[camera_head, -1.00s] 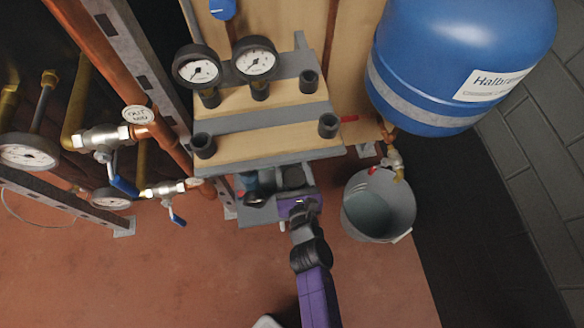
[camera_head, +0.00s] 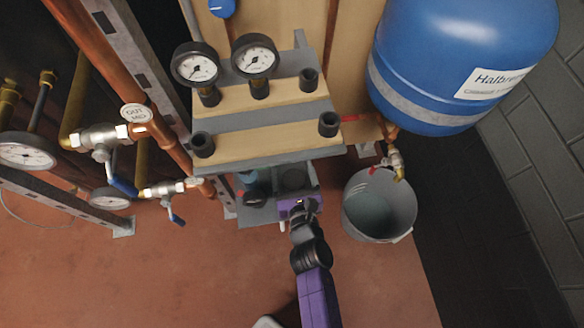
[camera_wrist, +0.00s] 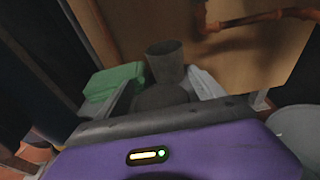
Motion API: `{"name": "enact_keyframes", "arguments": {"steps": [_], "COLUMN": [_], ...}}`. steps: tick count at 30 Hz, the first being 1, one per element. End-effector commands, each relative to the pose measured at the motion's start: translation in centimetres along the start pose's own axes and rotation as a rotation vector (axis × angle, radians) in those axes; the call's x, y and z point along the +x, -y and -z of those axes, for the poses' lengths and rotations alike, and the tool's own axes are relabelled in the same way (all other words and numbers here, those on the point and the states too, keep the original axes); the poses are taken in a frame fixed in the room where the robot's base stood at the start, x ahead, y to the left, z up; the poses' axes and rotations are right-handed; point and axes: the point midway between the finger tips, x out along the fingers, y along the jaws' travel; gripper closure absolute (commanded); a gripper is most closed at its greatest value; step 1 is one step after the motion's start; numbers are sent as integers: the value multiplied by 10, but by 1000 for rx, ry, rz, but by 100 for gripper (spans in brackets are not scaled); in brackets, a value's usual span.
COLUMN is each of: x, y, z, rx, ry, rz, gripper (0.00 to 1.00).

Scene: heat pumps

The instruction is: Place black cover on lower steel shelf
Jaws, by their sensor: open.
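The lower steel shelf (camera_head: 250,215) lies under the upper shelf, partly hidden by it and by my gripper. My gripper (camera_head: 297,197) reaches to the lower shelf's right front. It is open, with its grey fingers apart in the wrist view (camera_wrist: 163,92). A dark, round-topped piece (camera_head: 293,177), which looks like a black cover, stands on the lower shelf just beyond my gripper. In the wrist view, a dark grey cylinder (camera_wrist: 166,60) stands past the fingers. A dark rounded shape (camera_wrist: 160,98) lies between them; I cannot tell whether it is a cover or part of my gripper.
Several black cylinders (camera_head: 328,124) and two gauges (camera_head: 255,57) stand on the upper shelf. A teal and dark object (camera_head: 252,188) is left on the lower shelf. A grey bucket (camera_head: 380,205) stands right, under a blue tank (camera_head: 460,60). Pipes with valves (camera_head: 105,137) stand left.

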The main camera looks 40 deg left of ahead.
Motion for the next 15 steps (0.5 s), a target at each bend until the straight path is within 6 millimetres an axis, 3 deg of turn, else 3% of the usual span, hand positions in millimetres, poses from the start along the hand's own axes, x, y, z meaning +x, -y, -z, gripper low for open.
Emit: {"name": "enact_keyframes", "arguments": {"steps": [3,15], "x": [-7,-92], "y": [0,1], "z": [-11,-8], "rx": [-2,0], "ry": [-1,-3], "rz": [-1,2], "gripper": [22,22]}}
